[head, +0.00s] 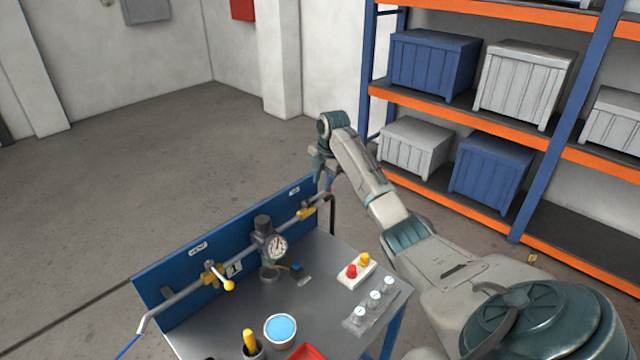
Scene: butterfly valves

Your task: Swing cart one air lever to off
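A cart with a grey top and a blue back panel (170,292) stands at the lower middle. A grey pipe runs along the panel. A brass valve with a yellow-tipped lever (228,285) sits on the pipe's left part; the lever sticks out toward the front. A second brass and yellow valve (306,212) sits near the pipe's right end. I cannot read which label names the air lever. My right gripper (323,178) hangs above the panel's right end, just beyond the second valve; its fingers are too small and hidden to judge. My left gripper is not in view.
A regulator with a round gauge (277,246) stands between the valves. The cart top holds a box with red and yellow buttons (356,271), a blue-filled round container (280,328), a red tray (306,353) and a yellow-handled tool (250,342). Shelving (470,208) stands at right.

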